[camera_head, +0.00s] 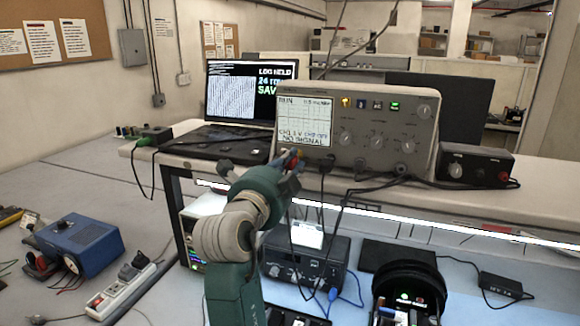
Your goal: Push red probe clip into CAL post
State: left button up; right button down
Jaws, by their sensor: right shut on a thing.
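The oscilloscope (375,130) stands on the raised bench shelf, its screen lit and showing "NO SIGNAL". My right gripper (290,160) is in front of the lower left of its front panel, just under the screen. It is shut on the red probe clip (293,158), of which only a small red-orange part shows between the fingers. I cannot make out the CAL post; that part of the panel is small and partly covered by my gripper. I cannot tell whether the clip touches the panel. My left gripper is not in view.
A laptop (238,95) stands behind left of the oscilloscope, a black box (476,166) to its right. Black cables hang from the panel over the shelf edge. Below are a dark instrument (305,262), a blue device (80,245) and a power strip (120,290).

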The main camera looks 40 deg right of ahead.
jog(key=shift+w+d, duration=0.2)
jog(key=shift+d, duration=0.15)
dwell(0.4)
jog(key=c, duration=1.5)
grip_release()
jog(key=shift+c, duration=0.2)
notch_tip(320, 180, up, 10)
